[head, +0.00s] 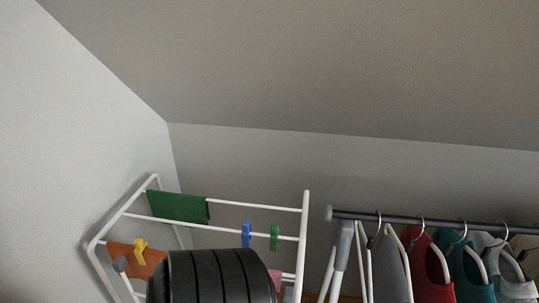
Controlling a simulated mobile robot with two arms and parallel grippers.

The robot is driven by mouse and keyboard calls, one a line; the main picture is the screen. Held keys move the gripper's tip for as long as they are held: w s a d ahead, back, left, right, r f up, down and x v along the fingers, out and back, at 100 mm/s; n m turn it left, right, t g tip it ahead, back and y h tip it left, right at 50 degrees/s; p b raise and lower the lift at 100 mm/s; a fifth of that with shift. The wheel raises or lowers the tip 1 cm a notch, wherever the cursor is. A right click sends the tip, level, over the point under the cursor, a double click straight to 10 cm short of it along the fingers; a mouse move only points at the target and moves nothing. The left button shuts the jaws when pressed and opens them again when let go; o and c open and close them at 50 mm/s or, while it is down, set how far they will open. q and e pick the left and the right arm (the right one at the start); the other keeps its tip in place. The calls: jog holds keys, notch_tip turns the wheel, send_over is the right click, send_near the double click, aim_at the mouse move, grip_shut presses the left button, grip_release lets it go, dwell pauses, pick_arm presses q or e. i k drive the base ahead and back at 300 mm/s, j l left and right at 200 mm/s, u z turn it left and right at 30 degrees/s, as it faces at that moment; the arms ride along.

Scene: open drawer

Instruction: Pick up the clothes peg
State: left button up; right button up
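A blue clothes peg (246,234) and a green clothes peg (274,237) are clipped on a rail of the white drying rack (304,215). A yellow clothes peg (141,250) sits on the rack's left side, over an orange-brown cloth (125,257). The task does not say which peg is meant.
A green cloth (178,206) hangs over the rack's back rails. A pink item (274,279) partly shows low down. At right, a dark clothes rail (400,217) holds several garments on hangers, including a red one (430,268). Walls and a sloped ceiling close in the space.

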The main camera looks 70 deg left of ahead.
aim_at(140, 245)
jog(key=u, duration=2.75)
